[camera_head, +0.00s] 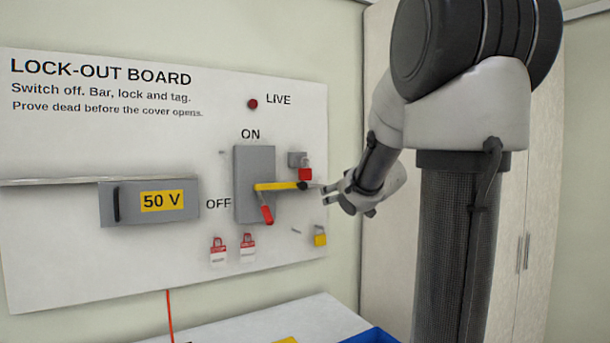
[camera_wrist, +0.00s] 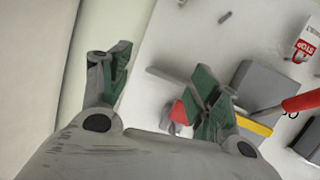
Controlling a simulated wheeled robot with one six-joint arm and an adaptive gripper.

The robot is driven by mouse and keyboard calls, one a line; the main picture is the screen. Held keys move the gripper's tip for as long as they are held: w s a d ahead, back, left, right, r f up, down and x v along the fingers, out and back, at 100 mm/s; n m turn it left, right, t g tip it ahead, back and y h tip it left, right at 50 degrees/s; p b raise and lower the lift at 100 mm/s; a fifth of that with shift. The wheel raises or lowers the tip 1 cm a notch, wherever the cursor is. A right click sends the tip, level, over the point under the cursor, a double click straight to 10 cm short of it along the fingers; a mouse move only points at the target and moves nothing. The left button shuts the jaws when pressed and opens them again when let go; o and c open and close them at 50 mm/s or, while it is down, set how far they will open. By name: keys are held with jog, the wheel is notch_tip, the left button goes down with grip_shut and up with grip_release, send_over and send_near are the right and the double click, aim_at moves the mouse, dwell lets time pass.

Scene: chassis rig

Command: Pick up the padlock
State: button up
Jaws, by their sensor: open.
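A red padlock (camera_head: 305,174) hangs at a small grey bracket (camera_head: 298,159) on the board, by the right end of a yellow bar (camera_head: 275,186). A yellow padlock (camera_head: 320,238) hangs lower on the board. My gripper (camera_head: 328,192) is open and empty, just right of the bar's end, its fingers pointing at the board. In the wrist view, the gripper (camera_wrist: 158,85) has its fingers wide apart. A red piece (camera_wrist: 178,112), probably the red padlock, shows beside the right finger and is partly hidden by it.
The grey switch box (camera_head: 255,160) has a red handle (camera_head: 266,214) pointing down towards OFF. Red-and-white tags (camera_head: 218,250) hang below. A grey 50 V cover (camera_head: 148,203) is at left. A table (camera_head: 300,318) with a blue bin (camera_head: 368,336) stands below.

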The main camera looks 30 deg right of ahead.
aim_at(305, 169)
jog(key=w+a+r+n+t+y, duration=0.1)
jog(key=w+a+r+t+y, duration=0.3)
jog(key=r, duration=0.4)
jog(key=shift+h, duration=0.4)
jog(key=w, duration=0.2)
jog(key=w+a, duration=0.1)
jog(key=w, duration=0.3)
jog(key=shift+a+f, duration=0.15)
jog(key=shift+a, duration=0.25)
jog(key=c, duration=1.2)
